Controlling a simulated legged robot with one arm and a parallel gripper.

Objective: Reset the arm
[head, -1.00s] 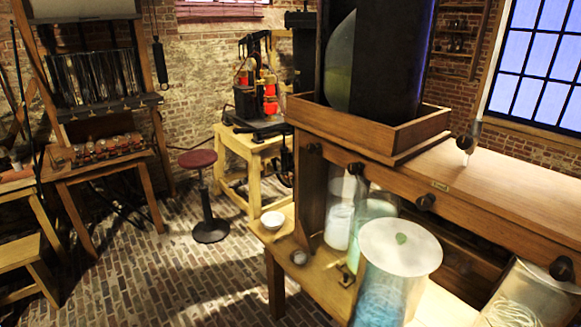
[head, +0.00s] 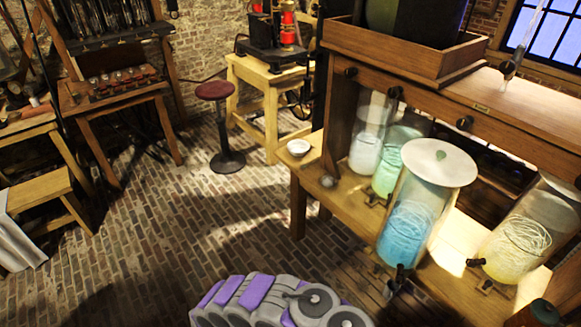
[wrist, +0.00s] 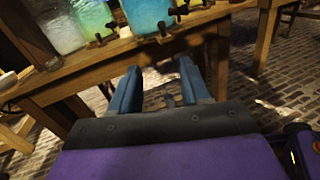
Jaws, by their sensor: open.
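My gripper (wrist: 160,82) shows in the wrist view with its two blue fingers apart and nothing between them. It points toward the wooden bench (wrist: 100,72) that bears the jars, and I cannot tell how far it is from the bench edge. In the head view part of my purple and grey arm (head: 262,296) shows at the bottom, over the brick floor. My fingertips are not in the head view.
The bench (head: 310,200) bears glass jars, among them a blue one (head: 412,215) with a white lid and a yellow one (head: 515,240). A white bowl (head: 299,147) stands at its left end. A red stool (head: 215,91) stands beyond. Open brick floor (head: 150,230) lies left.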

